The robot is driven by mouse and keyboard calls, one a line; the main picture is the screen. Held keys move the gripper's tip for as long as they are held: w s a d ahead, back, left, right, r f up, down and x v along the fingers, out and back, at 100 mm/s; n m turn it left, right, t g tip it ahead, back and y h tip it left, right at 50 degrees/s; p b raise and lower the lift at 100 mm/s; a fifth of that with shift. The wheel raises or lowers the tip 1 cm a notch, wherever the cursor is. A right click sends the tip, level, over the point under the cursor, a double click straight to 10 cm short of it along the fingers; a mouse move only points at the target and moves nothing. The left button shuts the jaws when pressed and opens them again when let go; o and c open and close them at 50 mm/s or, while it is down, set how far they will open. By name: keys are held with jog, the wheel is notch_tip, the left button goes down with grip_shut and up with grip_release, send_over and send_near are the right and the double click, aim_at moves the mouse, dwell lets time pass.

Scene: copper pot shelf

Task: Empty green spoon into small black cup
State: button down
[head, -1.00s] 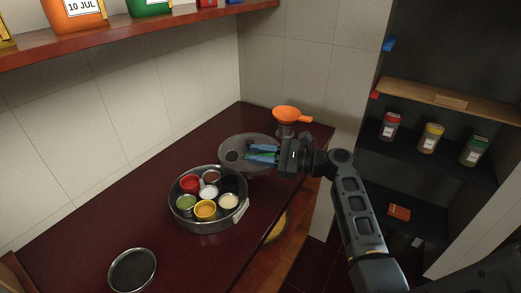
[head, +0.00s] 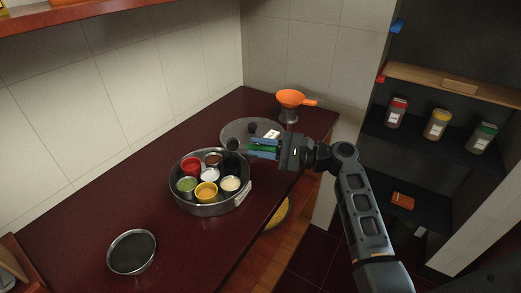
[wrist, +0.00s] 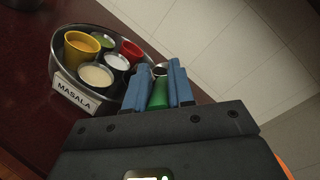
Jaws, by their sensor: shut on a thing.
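My gripper (head: 263,148) has blue fingers shut on the green spoon (wrist: 159,94), which points left, toward the spice tin. The spoon's small dark bowl (head: 233,145) is near the back right rim of the tin. In the wrist view the bowl (wrist: 159,70) shows just past the fingertips; I cannot tell what it holds. The small black cup (head: 231,164) is in the back right of the tin, just below the bowl in the picture. It is dark and hard to make out, and I cannot see it clearly in the wrist view.
The round steel tin (head: 212,207), labelled MASALA, holds several coloured cups. A grey round lid or plate (head: 236,131) lies behind it. An orange funnel (head: 291,98) stands at the back corner. A dark bowl (head: 132,252) is at front left. The counter between is clear.

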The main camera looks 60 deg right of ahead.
jog(key=shift+s+a+f+n+b, duration=0.15)
jog(key=shift+a+n+b, duration=0.1)
jog(key=shift+n+b, duration=1)
jog(key=shift+s+a+f+n+b, duration=0.1)
jog(key=shift+a+f+n+b, duration=0.35)
jog(key=shift+b, duration=1.4)
jog(key=shift+s+a+r+n+b, duration=0.1)
jog(key=shift+n+b, duration=1)
jog(key=shift+b, duration=0.45)
jog(key=shift+s+a+f+n+b, duration=0.15)
jog(key=shift+f+n+b, duration=0.15)
jog(key=shift+n+b, duration=0.85)
jog(key=shift+w+a+f+n+b, duration=0.15)
jog(key=shift+f+n+b, duration=0.1)
jog(key=shift+n+b, duration=0.85)
jog(key=shift+s+a+f+n+b, duration=0.1)
jog(key=shift+f+n+b, duration=0.2)
jog(key=shift+n+b, duration=1.1)
jog(key=shift+s+a+f+n+b, duration=0.1)
jog(key=shift+f+n+b, duration=0.45)
jog(key=shift+b, duration=1.4)
jog(key=shift+w+a+r+p, duration=0.15)
jog(key=shift+r+p, duration=0.4)
jog(key=shift+p, duration=0.75)
jog(key=shift+f+p, duration=0.2)
jog(key=shift+p, duration=0.55)
jog(key=shift+r+p, duration=0.1)
jog(key=shift+p, duration=0.35)
